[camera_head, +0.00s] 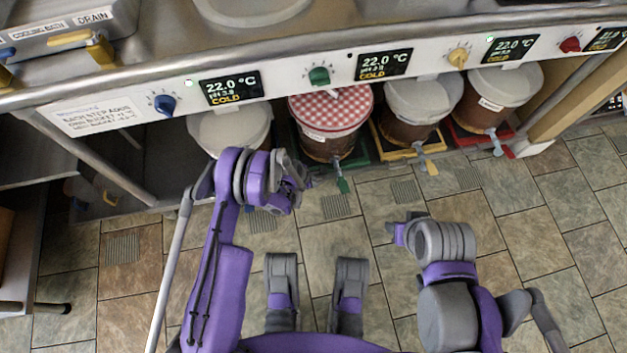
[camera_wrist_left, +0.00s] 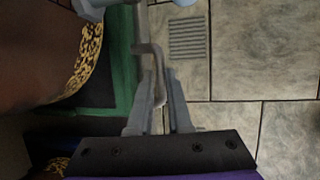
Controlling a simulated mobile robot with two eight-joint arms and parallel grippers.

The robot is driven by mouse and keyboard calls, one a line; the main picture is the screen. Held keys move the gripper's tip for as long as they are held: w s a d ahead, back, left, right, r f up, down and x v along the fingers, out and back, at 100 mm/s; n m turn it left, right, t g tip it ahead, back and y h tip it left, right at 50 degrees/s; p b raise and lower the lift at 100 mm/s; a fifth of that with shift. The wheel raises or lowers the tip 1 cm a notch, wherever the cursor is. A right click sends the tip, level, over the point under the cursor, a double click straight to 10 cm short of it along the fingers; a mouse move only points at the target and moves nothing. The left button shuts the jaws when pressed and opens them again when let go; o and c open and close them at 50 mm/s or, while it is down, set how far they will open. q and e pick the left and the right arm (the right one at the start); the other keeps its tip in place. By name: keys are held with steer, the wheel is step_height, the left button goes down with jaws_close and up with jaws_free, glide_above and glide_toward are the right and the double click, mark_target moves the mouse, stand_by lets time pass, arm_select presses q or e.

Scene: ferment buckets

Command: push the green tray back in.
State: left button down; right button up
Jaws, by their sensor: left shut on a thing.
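The green tray (camera_head: 357,153) lies on the floor under the counter, beneath the brown bucket with the red checkered lid (camera_head: 330,108). In the left wrist view, the tray's green rim (camera_wrist_left: 122,60) runs down the left half, with a grey bent handle (camera_wrist_left: 150,48) along its front edge. My left gripper (camera_head: 306,183) is at the tray's front left; the wrist view shows its fingers (camera_wrist_left: 158,90) shut around the handle. The gripper partly hides the tray's left front in the head view. My right gripper (camera_head: 398,231) hangs over the floor, apart from the trays; its jaws are unclear.
A pale-lidded bucket (camera_head: 230,130) stands to the left, behind my left arm. Buckets on a yellow tray (camera_head: 433,147) and a red tray (camera_head: 508,135) stand to the right. A green tap lever (camera_head: 342,186) sticks out in front. The counter front (camera_head: 290,80) overhangs; floor ahead is clear.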

arm_select(q)
steer(key=shift+w+a, duration=0.1)
steer(key=shift+w, duration=0.15)
steer(key=c, duration=0.8)
jaws_free()
steer(key=shift+c, duration=0.2)
steer(key=p+v, duration=0.2)
steer(key=v, duration=0.9)
steer(key=shift+p, duration=0.35)
steer(key=shift+f, duration=0.1)
